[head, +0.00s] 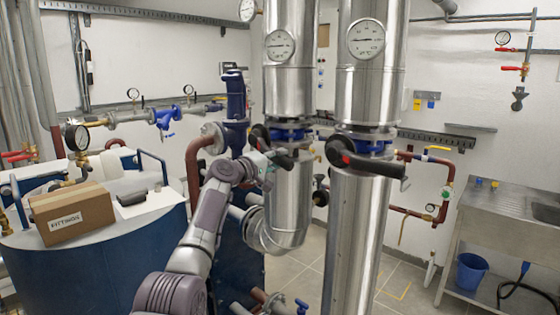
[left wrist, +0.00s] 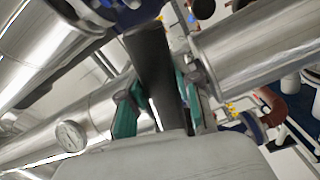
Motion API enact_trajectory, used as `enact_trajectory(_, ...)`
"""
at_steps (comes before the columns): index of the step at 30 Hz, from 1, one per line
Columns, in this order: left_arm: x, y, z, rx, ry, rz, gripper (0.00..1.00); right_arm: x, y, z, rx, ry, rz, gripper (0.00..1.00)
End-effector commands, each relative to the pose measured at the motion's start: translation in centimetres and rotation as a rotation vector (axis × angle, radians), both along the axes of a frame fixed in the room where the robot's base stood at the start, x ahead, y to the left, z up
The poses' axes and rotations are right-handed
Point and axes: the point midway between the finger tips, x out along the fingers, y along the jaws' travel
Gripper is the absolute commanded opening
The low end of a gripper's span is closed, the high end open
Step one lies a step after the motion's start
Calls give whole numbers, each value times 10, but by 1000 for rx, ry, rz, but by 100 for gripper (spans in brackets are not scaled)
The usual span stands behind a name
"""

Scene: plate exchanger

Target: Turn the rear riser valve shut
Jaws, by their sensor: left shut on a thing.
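The rear riser (head: 290,90) is the left of two shiny metal pipes in the head view. Its valve has a blue body (head: 291,134) and a black lever (head: 285,159) with a red-marked hub (head: 260,137). My left gripper (head: 272,165) is at this lever, in front of the pipe. In the left wrist view my left gripper's teal fingers (left wrist: 158,105) are shut on the black lever (left wrist: 152,58), one on each side. The lever's exact angle to the pipe is hard to judge. My right gripper is not in view.
The front riser (head: 372,90) stands close on the right, with its own black valve lever (head: 370,161) sticking out. A blue tank (head: 100,270) with a cardboard box (head: 72,212) is at left. A metal sink bench (head: 510,210) stands at right; floor between is clear.

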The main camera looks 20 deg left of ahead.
Motion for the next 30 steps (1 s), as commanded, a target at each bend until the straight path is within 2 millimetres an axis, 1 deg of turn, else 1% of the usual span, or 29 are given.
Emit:
enact_trajectory(1, 0, 0, 19, -41, -1, 0, 0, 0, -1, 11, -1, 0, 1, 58)
enact_trajectory(9, 1, 4, 37, -174, 45, 3, 0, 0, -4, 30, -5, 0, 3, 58)
enact_trajectory(16, 1, 6, 42, -225, 63, 4, 0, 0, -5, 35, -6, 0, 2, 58)
enact_trajectory(30, 1, 8, 44, -239, 63, 7, 0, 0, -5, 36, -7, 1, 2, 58)
